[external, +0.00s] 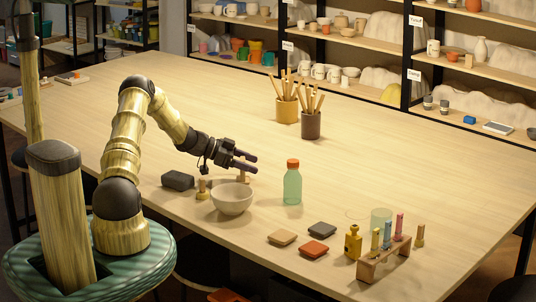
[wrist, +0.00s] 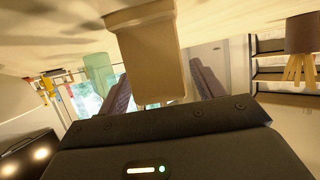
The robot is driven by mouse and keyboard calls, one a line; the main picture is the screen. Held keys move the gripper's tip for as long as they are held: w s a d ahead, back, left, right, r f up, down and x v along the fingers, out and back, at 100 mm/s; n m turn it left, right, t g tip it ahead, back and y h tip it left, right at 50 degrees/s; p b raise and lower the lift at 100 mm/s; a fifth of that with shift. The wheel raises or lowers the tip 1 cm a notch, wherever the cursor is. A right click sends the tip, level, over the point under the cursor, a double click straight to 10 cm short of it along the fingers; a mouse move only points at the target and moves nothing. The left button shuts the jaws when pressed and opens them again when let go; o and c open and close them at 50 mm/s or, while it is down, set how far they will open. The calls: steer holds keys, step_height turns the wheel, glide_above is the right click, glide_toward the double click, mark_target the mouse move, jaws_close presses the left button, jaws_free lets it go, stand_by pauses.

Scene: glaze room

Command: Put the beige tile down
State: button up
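A flat beige tile (external: 282,237) lies on the table in the external view, left of a dark grey tile (external: 322,229) and a red-orange tile (external: 314,249). My gripper (external: 248,162) is well behind and left of it, low over the table beyond the white bowl. The beige tile is not between its fingers. A tan wooden piece (external: 243,177) stands at the fingers. In the wrist view a tan block (wrist: 155,65) fills the gap between the two dark fingers; it seems to be that piece. Whether the fingers press on it, I cannot tell.
The white bowl (external: 231,199), a dark block (external: 178,180) and a small wooden piece (external: 202,190) stand near my gripper. A green bottle (external: 292,187) is to the right. A rack (external: 383,260) with vials and a yellow bottle (external: 353,242) stand front right. The table's middle right is clear.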

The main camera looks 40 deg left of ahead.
steer(key=shift+r, duration=0.2)
steer(key=shift+s+a, duration=0.2)
steer(key=shift+a, duration=0.05)
steer(key=b+v, duration=0.2)
steer(key=v, duration=0.9)
steer(key=shift+r, duration=0.2)
steer(key=shift+s, duration=0.1)
